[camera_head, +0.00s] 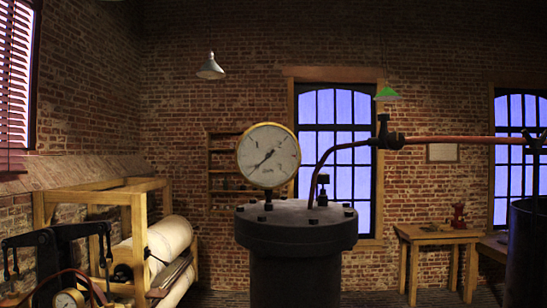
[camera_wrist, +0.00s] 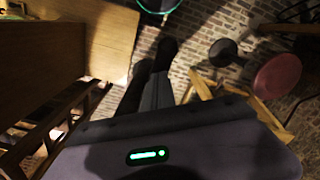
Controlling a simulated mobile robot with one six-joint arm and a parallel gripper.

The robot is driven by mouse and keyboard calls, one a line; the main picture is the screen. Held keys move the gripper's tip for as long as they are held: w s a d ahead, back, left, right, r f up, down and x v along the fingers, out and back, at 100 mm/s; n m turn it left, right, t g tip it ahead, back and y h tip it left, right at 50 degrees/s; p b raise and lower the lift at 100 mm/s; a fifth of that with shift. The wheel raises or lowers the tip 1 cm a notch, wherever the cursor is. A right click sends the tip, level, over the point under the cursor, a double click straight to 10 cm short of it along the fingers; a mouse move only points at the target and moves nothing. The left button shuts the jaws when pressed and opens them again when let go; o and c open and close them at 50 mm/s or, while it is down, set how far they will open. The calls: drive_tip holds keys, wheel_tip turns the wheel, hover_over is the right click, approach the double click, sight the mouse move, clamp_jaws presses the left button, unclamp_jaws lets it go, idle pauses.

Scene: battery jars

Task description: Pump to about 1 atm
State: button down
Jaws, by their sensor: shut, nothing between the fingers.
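A pressure gauge (camera_head: 268,155) with a white dial and brass rim stands on top of a dark bolted cylinder (camera_head: 297,229). Its dark needle points to the lower left; the scale marks are too small to read. My gripper (camera_wrist: 157,52) shows as dark fingers in the wrist view, shut and empty, apart from anything.
A wooden frame (camera_head: 138,232) with large white rolls stands at the left. A small wooden table (camera_head: 437,234) is at the back right. A dark vessel (camera_head: 527,250) stands at the right edge. The wrist view shows a red round seat (camera_wrist: 278,77) and brick wall.

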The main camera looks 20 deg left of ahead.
wheel_tip(320, 180, down, 14)
drive_tip(key=b, duration=1.3)
wheel_tip(320, 180, up, 15)
drive_tip(key=p, duration=1.2)
drive_tip(key=shift+f, duration=0.45)
wheel_tip(320, 180, down, 14)
drive_tip(key=b, duration=1.3)
wheel_tip(320, 180, up, 15)
drive_tip(key=p, duration=1.2)
drive_tip(key=shift+f+p, duration=0.1)
drive_tip(key=shift+p, duration=0.2)
drive_tip(key=shift+f+b, duration=0.35)
